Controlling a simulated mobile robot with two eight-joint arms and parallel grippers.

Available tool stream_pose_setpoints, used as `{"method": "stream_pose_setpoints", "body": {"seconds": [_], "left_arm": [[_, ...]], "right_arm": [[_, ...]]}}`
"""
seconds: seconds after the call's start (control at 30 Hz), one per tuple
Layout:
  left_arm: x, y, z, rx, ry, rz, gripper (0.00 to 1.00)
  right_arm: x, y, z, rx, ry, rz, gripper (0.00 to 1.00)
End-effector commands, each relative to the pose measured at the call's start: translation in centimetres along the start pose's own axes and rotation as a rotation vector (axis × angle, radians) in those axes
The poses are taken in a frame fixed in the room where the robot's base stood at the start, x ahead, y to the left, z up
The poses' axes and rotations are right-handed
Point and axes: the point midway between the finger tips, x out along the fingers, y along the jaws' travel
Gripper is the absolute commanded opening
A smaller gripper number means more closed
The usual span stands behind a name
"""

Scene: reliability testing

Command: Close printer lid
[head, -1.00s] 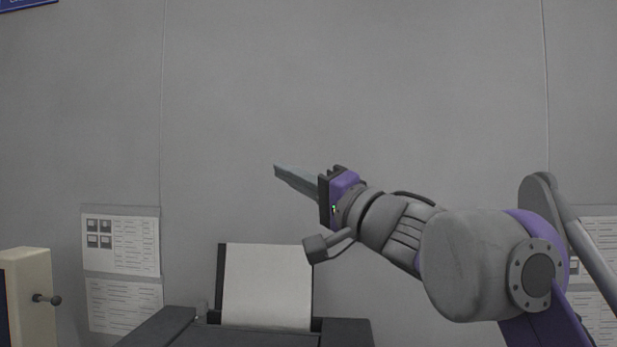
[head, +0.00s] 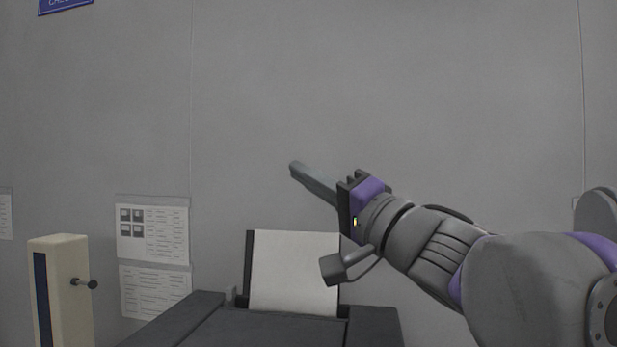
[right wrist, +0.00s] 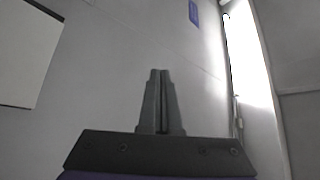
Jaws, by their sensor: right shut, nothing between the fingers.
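The dark grey printer (head: 260,330) stands at the bottom middle of the head view, cut off by the lower edge. A white sheet of paper (head: 294,272) stands upright in its rear feed, against a dark support. I cannot tell for sure which part is the lid or how it stands. My right gripper (head: 294,168) is above the printer and its paper, apart from both, pointing up and left. Its fingers are shut and empty; they also show together in the right wrist view (right wrist: 159,75). My left gripper is out of view.
A cream box with a dark front and a side knob (head: 62,290) stands left of the printer. Printed notices (head: 152,230) hang on the grey wall (head: 400,90) behind. The space above the printer is clear except for my right arm.

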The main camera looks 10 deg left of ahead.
Motion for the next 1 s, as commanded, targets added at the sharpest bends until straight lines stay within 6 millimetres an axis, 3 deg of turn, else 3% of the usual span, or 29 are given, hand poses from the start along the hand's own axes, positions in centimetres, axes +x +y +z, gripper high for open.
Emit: {"method": "stream_pose_setpoints", "body": {"seconds": [0.3,0.6,1.0], "left_arm": [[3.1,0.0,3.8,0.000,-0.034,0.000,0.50],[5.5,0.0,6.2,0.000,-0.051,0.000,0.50],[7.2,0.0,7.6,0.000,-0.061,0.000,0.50]], "right_arm": [[-4.7,-0.3,5.6,-0.179,-0.001,-0.152,0.00],[-9.0,0.3,10.8,-0.373,0.000,-0.312,0.00],[-12.3,1.9,14.7,-0.454,0.000,-0.378,0.00]]}}
